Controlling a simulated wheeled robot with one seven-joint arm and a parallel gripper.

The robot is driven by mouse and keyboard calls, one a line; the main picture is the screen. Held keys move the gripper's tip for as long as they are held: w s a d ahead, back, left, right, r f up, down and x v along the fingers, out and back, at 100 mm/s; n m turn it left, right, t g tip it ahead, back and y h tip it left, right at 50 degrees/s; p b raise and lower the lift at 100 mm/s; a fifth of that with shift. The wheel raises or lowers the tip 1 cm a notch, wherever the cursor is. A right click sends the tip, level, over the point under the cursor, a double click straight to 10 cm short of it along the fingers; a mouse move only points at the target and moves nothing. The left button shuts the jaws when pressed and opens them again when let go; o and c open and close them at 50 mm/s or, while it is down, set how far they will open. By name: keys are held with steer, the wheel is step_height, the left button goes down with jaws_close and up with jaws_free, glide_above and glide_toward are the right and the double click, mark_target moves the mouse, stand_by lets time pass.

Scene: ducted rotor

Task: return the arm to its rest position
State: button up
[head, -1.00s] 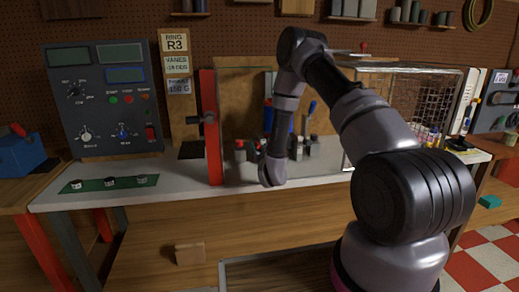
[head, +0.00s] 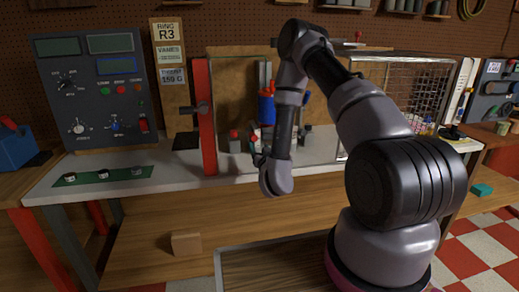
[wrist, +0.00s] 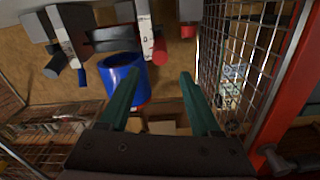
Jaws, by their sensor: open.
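My arm reaches over the front of the workbench (head: 225,186) in the head view, with its elbow raised and its wrist hanging low near the bench's front edge. My gripper's fingers are hidden in the head view. In the wrist view, my gripper (wrist: 160,88) shows two green fingers spread apart with nothing between them. A blue cylinder (wrist: 122,80) lies just beyond the left finger; I cannot tell whether they touch.
A red post (head: 204,115) stands left of my wrist. A wire mesh guard (head: 415,88) is behind my arm; mesh (wrist: 238,60) is close right of the fingers in the wrist view. The control panel (head: 95,88) stands at left. A wooden block (head: 186,244) lies below the bench.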

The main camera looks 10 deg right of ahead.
steer(key=shift+s, duration=0.1)
steer(key=w+d+r+m+g+h, duration=0.1)
steer(key=w+d+r+m, duration=0.15)
steer(key=r, duration=0.45)
steer(key=w+d+r+m+g+h, duration=0.1)
steer(key=w+d+r, duration=0.15)
steer(key=r, duration=0.35)
steer(key=s+d+r+g+y, duration=0.15)
steer(key=s+r, duration=0.25)
steer(key=r, duration=0.6)
steer(key=s+r+g, duration=0.2)
steer(key=s+r, duration=0.1)
steer(key=s, duration=0.7)
steer(key=s+r+n+g+y, duration=0.1)
steer(key=s+r+g, duration=0.2)
steer(key=s, duration=0.7)
steer(key=s+a+r+g+y, duration=0.1)
steer(key=s+r, duration=0.3)
steer(key=s, duration=0.7)
steer(key=shift+r+n+g, duration=0.35)
steer(key=shift+g, duration=0.3)
